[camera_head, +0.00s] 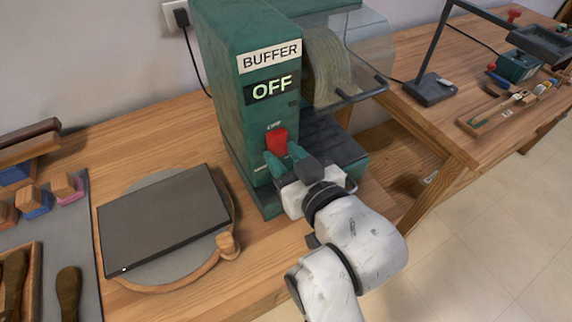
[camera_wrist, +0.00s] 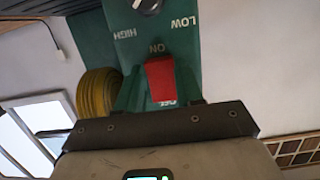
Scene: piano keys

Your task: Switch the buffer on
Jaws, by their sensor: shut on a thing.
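The green buffer (camera_head: 228,95) stands on the wooden bench, with a sign reading BUFFER and a display (camera_head: 271,89) reading OFF. Its red switch (camera_head: 276,141) is on the front, below the display. In the wrist view the red switch (camera_wrist: 160,78) lies between the two green fingers of my gripper (camera_wrist: 158,88), with the ON label at its far end in that picture. In the head view my gripper (camera_head: 284,159) is at the lower part of the switch, shut on it. The fingers hide part of the switch's sides.
A dark flat slab (camera_head: 165,220) lies on a round wooden board left of the buffer. The buffing wheel (camera_head: 330,65) sits behind a clear guard to the right. A dial (camera_wrist: 148,5) marked LOW and HIGH is near the switch. A desk lamp (camera_head: 432,88) stands farther right.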

